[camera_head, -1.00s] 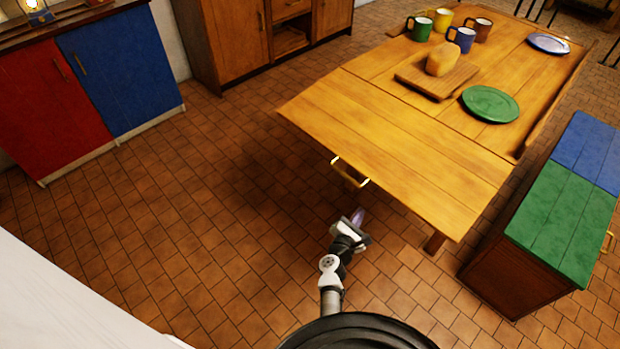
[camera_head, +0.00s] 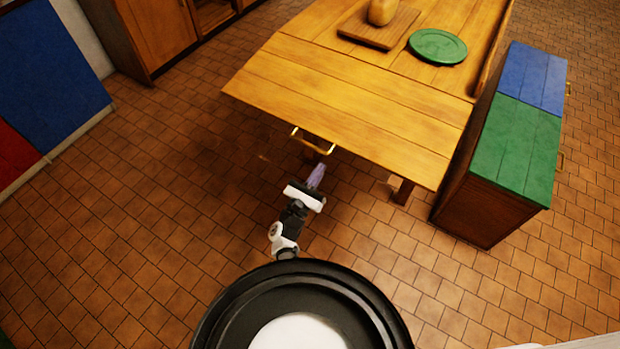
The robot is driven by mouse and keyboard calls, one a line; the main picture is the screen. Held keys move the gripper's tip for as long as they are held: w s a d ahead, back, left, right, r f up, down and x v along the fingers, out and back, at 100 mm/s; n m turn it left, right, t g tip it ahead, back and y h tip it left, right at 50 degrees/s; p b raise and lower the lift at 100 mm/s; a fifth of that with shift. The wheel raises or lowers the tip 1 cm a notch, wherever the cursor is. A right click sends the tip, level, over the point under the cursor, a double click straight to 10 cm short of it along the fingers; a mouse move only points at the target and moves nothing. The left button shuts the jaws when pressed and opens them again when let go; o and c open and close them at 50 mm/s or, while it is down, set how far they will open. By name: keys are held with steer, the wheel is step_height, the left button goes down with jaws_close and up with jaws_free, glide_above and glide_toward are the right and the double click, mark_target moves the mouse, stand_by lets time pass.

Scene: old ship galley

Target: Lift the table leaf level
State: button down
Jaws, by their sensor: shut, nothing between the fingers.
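The wooden table leaf (camera_head: 345,112) extends from the near end of the table top (camera_head: 430,85), beyond a seam. It looks roughly in line with the top; I cannot tell whether it slopes slightly. A brass handle (camera_head: 312,150) is on the leaf's front edge, left of its middle. My gripper (camera_head: 317,172) is shut and empty. Its fingertips show just below the handle in the picture, pointing towards the table. They look apart from the handle, but the depth between them is unclear.
A cutting board (camera_head: 365,36) with a loaf (camera_head: 383,11) and a green plate (camera_head: 438,46) are on the table top. A bench (camera_head: 485,200) with green and blue lids stands close on the right. Tiled floor is clear to the left.

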steer(key=shift+w+d+r+p, duration=0.25)
steer(key=shift+w+r+p, duration=0.15)
steer(key=shift+r+p, duration=0.4)
steer(key=shift+w+d+r+p, duration=0.35)
steer(key=shift+r+p, duration=0.25)
steer(key=shift+r, duration=0.35)
steer(key=shift+w+d+r+p, duration=0.2)
steer(key=shift+w+r+p, duration=0.2)
steer(key=shift+r+p, duration=0.4)
steer(key=r, duration=0.3)
steer(key=r+p, duration=0.1)
steer(key=shift+s+a+r, duration=0.2)
steer(key=shift+s+r, duration=0.05)
steer(key=shift+r, duration=0.15)
